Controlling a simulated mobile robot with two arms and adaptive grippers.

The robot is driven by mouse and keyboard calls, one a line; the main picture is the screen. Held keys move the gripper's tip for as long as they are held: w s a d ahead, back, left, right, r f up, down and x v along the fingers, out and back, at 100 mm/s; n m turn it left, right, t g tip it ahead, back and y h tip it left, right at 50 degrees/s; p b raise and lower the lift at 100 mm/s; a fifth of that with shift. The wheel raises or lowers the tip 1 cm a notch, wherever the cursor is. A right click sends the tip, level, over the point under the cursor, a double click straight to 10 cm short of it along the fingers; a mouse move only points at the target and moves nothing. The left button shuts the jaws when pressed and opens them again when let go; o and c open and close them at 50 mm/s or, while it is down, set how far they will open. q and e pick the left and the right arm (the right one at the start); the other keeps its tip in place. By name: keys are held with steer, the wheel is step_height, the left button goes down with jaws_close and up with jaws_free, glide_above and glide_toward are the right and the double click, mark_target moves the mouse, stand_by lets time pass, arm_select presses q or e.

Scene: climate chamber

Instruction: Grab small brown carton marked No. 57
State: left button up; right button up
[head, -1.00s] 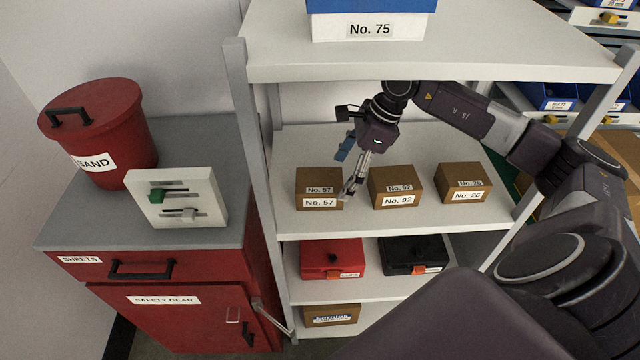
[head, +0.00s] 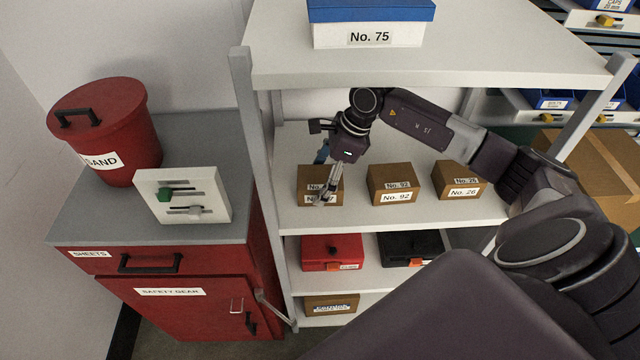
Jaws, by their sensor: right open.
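The small brown carton marked No. 57 (head: 306,180) sits on the middle shelf (head: 400,217), leftmost of three small cartons. My right gripper (head: 325,198) is open, pointing down at this carton, and its fingers cover part of the carton's labels. I cannot tell whether the fingers touch it or hang just in front of or above it. The No. 92 carton (head: 392,180) and the No. 26 carton (head: 459,178) stand to its right. My left gripper is not in view.
The upper shelf board (head: 440,62), holding the No. 75 box (head: 368,35), is above my right arm. The left shelf post (head: 258,160) is close to the gripper. A red case (head: 331,246) and a black case (head: 408,246) are below. A red cabinet (head: 185,290) stands left.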

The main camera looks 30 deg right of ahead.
steer(key=shift+f+b, duration=0.25)
steer(key=shift+b, duration=0.15)
stand_by(0.4)
steer(key=c, duration=1.4)
steer(key=shift+c, duration=0.2)
